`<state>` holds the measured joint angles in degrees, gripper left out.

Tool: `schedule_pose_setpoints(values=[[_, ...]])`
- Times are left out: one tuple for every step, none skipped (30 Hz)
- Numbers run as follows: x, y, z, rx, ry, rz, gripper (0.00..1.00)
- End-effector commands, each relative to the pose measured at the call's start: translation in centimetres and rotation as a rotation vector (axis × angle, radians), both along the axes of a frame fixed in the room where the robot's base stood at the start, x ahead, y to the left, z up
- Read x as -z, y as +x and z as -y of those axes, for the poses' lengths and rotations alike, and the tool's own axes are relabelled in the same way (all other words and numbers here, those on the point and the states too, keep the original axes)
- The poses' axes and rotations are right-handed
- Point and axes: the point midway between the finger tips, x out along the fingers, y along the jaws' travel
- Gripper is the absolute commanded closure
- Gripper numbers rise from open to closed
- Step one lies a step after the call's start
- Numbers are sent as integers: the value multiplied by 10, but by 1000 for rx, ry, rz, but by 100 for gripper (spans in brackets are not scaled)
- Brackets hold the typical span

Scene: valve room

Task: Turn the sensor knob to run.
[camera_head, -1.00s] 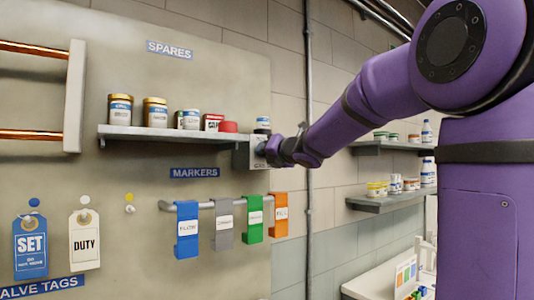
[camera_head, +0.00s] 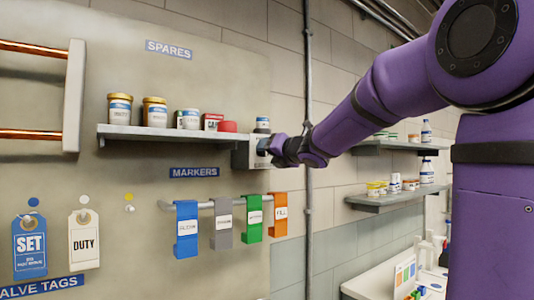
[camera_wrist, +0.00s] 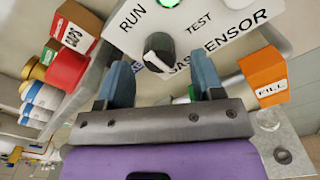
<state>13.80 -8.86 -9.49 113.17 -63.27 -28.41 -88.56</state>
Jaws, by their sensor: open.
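The sensor box (camera_head: 242,155) is a light grey housing at the right end of the spares shelf in the head view. In the wrist view its face (camera_wrist: 228,30) carries the words RUN, TEST and SENSOR, plus a partly hidden label. The dark sensor knob (camera_wrist: 159,48) is on that face, with RUN to its upper left and TEST to its upper right. My gripper (camera_wrist: 160,66) is open, its two blue-grey fingers apart on either side of the knob's line. The knob shows near the fingertips; I cannot tell whether they touch it. In the head view my gripper (camera_head: 268,147) is at the box.
A green light (camera_wrist: 168,3) glows on the box. The shelf (camera_head: 165,133) with cans and jars is left of the box. Below hang coloured markers, including an orange one (camera_head: 280,214). A vertical pipe (camera_head: 308,200) runs to the right.

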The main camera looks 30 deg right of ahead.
Motion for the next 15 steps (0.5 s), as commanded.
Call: schedule_pose_setpoints(values=[[-1,-10,0,2,1,2,39],[-1,-16,1,2,1,2,39],[-1,-23,1,2,1,2,39],[-1,-29,1,1,0,3,39],[-1,-35,1,2,1,2,39],[-1,-42,2,2,0,3,39],[-1,-47,2,1,0,3,39],[-1,-52,2,1,1,2,39],[0,-59,2,1,0,2,39],[0,-63,2,2,0,1,39],[0,-67,3,2,1,1,39],[0,-72,3,2,2,1,39],[0,-75,3,2,1,1,39],[0,-78,3,1,0,0,39],[0,-81,3,1,0,0,39]])
